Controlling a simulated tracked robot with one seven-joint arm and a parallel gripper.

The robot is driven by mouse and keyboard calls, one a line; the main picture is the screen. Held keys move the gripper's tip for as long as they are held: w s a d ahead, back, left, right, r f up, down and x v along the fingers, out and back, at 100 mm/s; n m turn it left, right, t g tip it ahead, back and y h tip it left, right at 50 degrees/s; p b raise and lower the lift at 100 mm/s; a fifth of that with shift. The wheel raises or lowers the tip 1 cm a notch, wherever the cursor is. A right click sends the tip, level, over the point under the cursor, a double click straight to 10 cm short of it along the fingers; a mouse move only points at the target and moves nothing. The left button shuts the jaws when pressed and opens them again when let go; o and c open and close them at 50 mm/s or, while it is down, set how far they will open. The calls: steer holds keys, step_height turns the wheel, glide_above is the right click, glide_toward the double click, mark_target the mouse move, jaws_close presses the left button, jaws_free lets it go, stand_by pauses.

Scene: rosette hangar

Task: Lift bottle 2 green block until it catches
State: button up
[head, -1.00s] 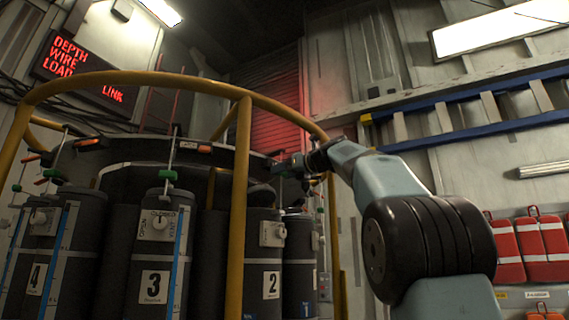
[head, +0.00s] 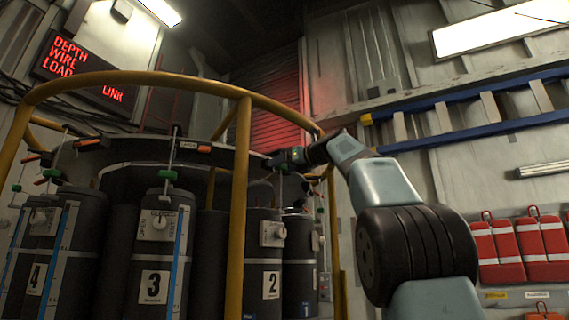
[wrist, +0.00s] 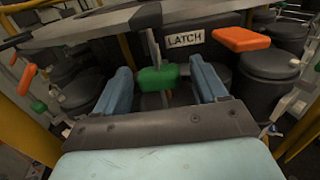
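Bottle 2 (head: 264,292) is a dark cylinder with a white "2" label, behind the yellow rail post. In the wrist view the green block (wrist: 160,79) sits on a thin upright rod, between the two blue fingers of my gripper (wrist: 165,82). The fingers stand apart, with a narrow gap visible on each side of the block. In the head view my gripper (head: 277,161) is above bottle 2 at the frame's rim, and the green block there cannot be made out clearly.
An orange block (wrist: 240,40) sits right of the LATCH label (wrist: 185,38). A yellow guard rail (head: 239,200) curves around the bottles. Bottle 3 (head: 153,245) and bottle 4 (head: 38,255) stand to the left. Red packs (head: 497,250) hang on the right wall.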

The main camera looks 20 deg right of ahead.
steer(key=v, duration=0.9)
stand_by(0.9)
stand_by(0.5)
steer(key=s+a+f+n+g+h, duration=0.1)
steer(key=s+f+n+g+h, duration=0.2)
steer(key=s+f+n, duration=0.7)
steer(key=s+a+f+n+g+h, duration=0.2)
steer(key=s+f+n, duration=0.8)
steer(key=f, duration=2)
steer(key=s+a+f+n+g+h, duration=0.1)
steer(key=s+f+n+g+h, duration=0.3)
steer(key=s+f+n, duration=0.6)
step_height(320, 180, down, 10)
steer(key=shift+s+a+f+g, duration=0.15)
steer(key=shift+s+a+g, duration=0.15)
steer(key=shift+s+g, duration=0.25)
